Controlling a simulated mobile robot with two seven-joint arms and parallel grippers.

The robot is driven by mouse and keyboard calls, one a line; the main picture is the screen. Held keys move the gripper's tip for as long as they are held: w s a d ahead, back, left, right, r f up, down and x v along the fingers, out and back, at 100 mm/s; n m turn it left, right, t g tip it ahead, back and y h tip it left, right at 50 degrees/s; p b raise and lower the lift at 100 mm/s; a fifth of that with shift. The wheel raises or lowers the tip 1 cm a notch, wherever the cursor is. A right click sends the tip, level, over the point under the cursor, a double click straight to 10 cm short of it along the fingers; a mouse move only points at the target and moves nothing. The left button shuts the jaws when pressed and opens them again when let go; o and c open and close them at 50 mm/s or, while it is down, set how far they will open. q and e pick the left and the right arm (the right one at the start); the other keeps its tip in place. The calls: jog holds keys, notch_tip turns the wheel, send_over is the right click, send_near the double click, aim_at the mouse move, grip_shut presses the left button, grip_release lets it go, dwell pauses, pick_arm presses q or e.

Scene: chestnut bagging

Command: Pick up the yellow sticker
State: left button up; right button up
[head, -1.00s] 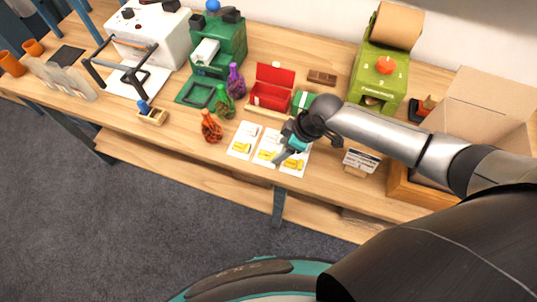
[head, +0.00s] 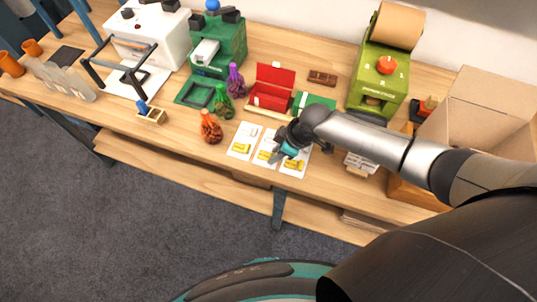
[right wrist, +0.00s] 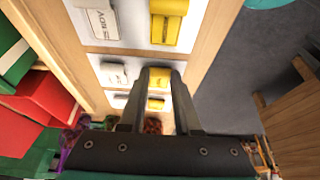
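Three white cards lie side by side at the table's front: left card (head: 240,147), middle card (head: 262,158) and right card (head: 288,173). Each carries white and yellow stickers. My right gripper (head: 276,156) is over the middle card and partly hides it. In the right wrist view my right gripper (right wrist: 161,73) has its fingers apart, with a yellow sticker (right wrist: 159,78) on the middle card seen between them. Whether the fingertips touch it I cannot tell. Another yellow sticker (right wrist: 167,30) is on the nearest card. My left gripper is not in view.
Filled net bags, red (head: 211,130), green (head: 224,108) and purple (head: 235,80), stand left of the cards. A red box (head: 270,92) is behind them. A green machine (head: 377,85) and a cardboard box (head: 478,115) stand to the right, beyond my right arm.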

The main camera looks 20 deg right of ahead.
grip_shut()
jog(key=shift+r, duration=0.1)
